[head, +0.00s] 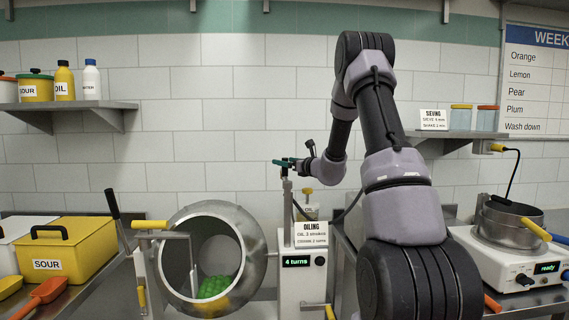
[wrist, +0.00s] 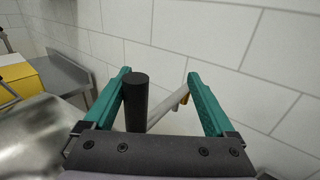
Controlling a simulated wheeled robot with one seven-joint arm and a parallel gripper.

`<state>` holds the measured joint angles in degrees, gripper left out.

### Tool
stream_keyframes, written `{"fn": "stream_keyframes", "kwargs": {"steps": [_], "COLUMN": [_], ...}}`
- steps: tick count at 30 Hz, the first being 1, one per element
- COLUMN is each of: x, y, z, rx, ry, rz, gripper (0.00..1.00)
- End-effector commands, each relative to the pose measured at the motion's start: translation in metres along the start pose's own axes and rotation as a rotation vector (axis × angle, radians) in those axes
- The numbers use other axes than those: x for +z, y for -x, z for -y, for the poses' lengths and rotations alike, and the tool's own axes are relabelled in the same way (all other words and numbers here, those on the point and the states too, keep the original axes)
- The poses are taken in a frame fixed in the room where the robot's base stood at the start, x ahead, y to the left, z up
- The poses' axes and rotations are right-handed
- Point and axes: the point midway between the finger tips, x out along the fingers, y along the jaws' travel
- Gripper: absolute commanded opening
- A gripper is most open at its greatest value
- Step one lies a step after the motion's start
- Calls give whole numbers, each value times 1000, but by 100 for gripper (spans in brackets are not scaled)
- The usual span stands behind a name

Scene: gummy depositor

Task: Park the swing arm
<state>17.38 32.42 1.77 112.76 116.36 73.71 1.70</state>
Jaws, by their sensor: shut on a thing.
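The swing arm (wrist: 165,108) shows in the wrist view as a grey rod with an upright black knob (wrist: 135,100) at its near end. My gripper (wrist: 160,75) has its teal fingers either side of it; the knob is close against the left finger, and the rod runs towards the right finger. In the head view my gripper (head: 288,163) is above the post (head: 286,200) of the oiling unit (head: 300,280), whose display reads "4 turns". The swing arm is mostly hidden there by my gripper and arm.
An open steel drum (head: 250,235) holding green gummies stands left of the oiling unit. A black lever (head: 117,220) and yellow handle (head: 150,225) stand beside it. A yellow SOUR bin (head: 75,245) is at left. A sieve pan (head: 508,225) stands at right. The tiled wall is close behind.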

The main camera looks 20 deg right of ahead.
Motion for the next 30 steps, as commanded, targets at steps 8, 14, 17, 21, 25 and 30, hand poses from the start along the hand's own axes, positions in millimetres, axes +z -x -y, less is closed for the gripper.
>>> {"fn": "stream_keyframes", "kwargs": {"steps": [8, 14, 17, 21, 25, 30], "x": [-1, 0, 0, 0, 0, 0], "y": [5, 30, 51, 79, 97, 108], "z": [8, 8, 8, 6, 4, 2], "rx": [-15, -17, -17, -15, -10, -5], "ry": [2, 1, 2, 1, 1, 1], "rz": [-3, -3, -3, -2, -1, -1], "gripper": [61, 61, 61, 61, 61, 61]}}
